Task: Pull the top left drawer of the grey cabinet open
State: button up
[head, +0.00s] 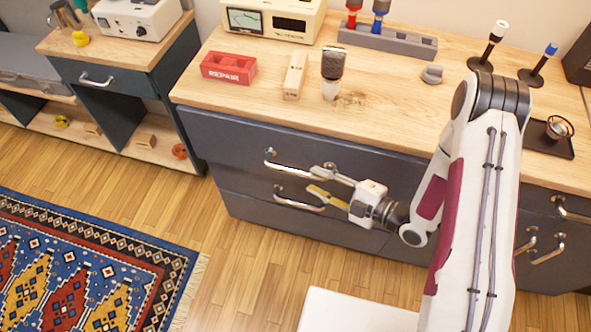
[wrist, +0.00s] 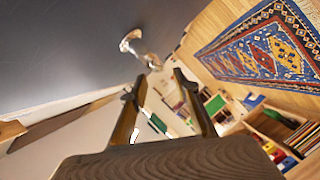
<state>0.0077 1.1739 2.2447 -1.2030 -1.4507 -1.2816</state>
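The grey cabinet (head: 229,150) has a wooden top and dark drawer fronts. Its top left drawer (head: 215,138) looks shut, with a silver bar handle (head: 287,167). A second silver handle (head: 297,205) sits on the drawer below. My gripper (head: 314,180) is in front of the cabinet, near the right end of the upper handle and above the lower one. Its two fingers are apart and nothing shows between them. In the wrist view, my gripper (wrist: 155,82) is open, and a silver handle (wrist: 130,40) lies just beyond the fingertips. Whether a finger touches a handle, I cannot tell.
On the cabinet top stand a red REPAIR box (head: 228,68), a wooden block (head: 295,75), a microphone (head: 333,72) and a grey rack (head: 387,40). A patterned rug (head: 85,265) lies at left. The wooden floor (head: 235,250) before the cabinet is clear there.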

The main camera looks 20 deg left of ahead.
aim_at(303, 175)
jog(key=shift+a, duration=0.15)
jog(key=shift+x, duration=3.8)
grip_shut()
